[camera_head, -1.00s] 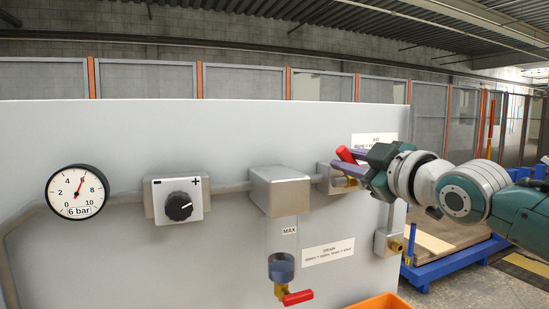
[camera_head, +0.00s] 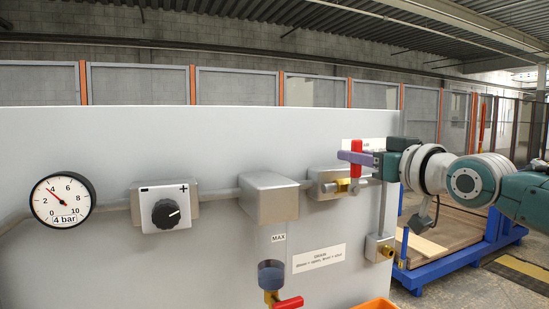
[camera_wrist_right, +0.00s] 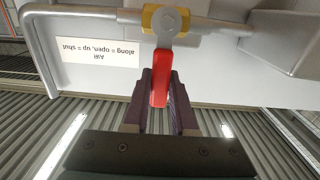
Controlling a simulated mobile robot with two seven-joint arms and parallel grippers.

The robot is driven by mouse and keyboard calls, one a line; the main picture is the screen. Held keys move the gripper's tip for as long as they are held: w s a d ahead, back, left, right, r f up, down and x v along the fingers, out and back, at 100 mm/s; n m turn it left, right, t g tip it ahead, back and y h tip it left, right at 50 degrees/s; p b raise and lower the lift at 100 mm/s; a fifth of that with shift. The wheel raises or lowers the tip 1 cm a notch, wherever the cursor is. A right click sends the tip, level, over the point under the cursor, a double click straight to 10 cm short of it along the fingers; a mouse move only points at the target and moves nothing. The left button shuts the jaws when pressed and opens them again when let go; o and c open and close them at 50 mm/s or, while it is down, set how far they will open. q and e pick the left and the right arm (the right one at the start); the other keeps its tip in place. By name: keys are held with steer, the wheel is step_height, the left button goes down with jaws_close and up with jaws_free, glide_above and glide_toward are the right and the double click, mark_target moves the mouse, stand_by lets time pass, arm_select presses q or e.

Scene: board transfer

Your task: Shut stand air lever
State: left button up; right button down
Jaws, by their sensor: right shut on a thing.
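The red air lever (camera_head: 356,172) stands upright on its brass valve (camera_head: 343,186), right of the metal block on the panel. In the right wrist view the lever (camera_wrist_right: 160,88) runs straight out from the valve (camera_wrist_right: 165,18) between the purple fingers. My right gripper (camera_head: 355,157) is shut on the lever, its arm coming in from the right. It also shows in the right wrist view (camera_wrist_right: 160,90). The air label (camera_wrist_right: 82,50) reads along = open, up = shut. A round gauge (camera_head: 63,199) shows 4 bar. My left gripper is out of view.
A black knob (camera_head: 166,213) sits on the panel, left of the metal block (camera_head: 270,198). Below is a drain valve with a red lever (camera_head: 288,303). Part of an orange bin (camera_head: 376,304) shows at the bottom edge. A blue-framed pallet (camera_head: 460,256) stands right of the panel.

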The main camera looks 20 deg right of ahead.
steer(key=shift+d+f, duration=0.1)
steer(key=shift+d, duration=0.05)
stand_by(0.3)
steer(key=c, duration=0.7)
jaws_free()
steer(key=shift+s, duration=0.15)
steer(key=s, duration=0.9)
steer(key=shift+s+d, duration=0.3)
steer(key=shift+d, duration=0.05)
